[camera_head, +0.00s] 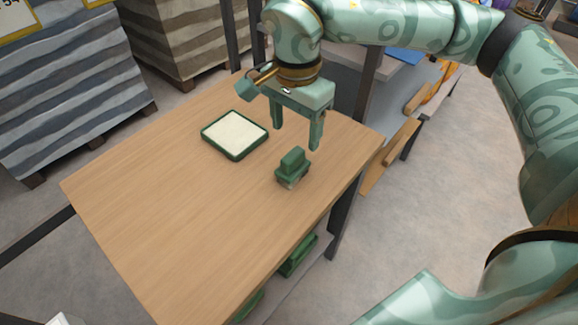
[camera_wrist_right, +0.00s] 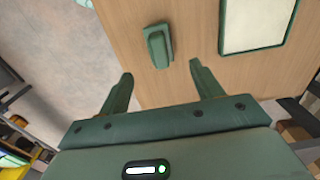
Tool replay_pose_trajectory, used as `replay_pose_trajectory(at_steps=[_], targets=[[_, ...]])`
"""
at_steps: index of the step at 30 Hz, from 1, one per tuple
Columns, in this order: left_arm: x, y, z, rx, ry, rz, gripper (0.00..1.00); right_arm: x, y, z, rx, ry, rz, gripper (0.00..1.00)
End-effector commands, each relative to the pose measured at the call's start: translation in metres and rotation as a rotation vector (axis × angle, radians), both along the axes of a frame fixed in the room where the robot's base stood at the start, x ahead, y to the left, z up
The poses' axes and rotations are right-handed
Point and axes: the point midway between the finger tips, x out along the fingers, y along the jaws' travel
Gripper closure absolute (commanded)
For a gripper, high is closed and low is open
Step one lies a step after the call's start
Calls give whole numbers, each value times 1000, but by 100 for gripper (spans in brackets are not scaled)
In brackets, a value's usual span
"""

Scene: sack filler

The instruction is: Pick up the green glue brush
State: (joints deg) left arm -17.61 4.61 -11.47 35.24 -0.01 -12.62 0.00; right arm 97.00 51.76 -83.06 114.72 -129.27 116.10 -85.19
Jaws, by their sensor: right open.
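The green glue brush (camera_head: 291,168) stands on the wooden table near its right edge, a small block with a raised green handle. It also shows in the right wrist view (camera_wrist_right: 158,46), beyond and between the fingertips. My right gripper (camera_head: 295,138) is open and empty, above the table and a little behind the brush, not touching it. Its two fingers also show in the right wrist view (camera_wrist_right: 162,72). My left gripper is not in view.
A green-rimmed tray (camera_head: 235,155) with a pale pad lies on the wooden table (camera_head: 170,220), left of the brush. Green containers (camera_head: 298,256) sit on a shelf below the table. Stacked grey sacks (camera_head: 65,90) stand behind at the left. The table's front left is clear.

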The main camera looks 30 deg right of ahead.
Motion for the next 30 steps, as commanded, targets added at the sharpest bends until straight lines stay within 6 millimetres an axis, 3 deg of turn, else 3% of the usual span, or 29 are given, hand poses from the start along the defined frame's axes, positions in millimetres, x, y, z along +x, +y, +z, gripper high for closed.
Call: replay_pose_trajectory(at_steps=[1, 3, 11, 18, 26, 30], targets=[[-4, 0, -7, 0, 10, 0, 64, 0, 0, -17, 0, 6, 0, 35], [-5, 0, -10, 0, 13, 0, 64, 0, 0, -27, 1, 4, -1, 35], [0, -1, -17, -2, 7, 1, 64, 0, 1, -44, 1, 1, 0, 35], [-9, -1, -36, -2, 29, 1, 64, -2, 5, -85, 0, 6, 0, 35], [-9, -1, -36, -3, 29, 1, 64, -2, 5, -88, 0, -2, -1, 35], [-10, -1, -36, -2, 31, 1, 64, -2, 5, -88, -1, -1, -1, 68]])
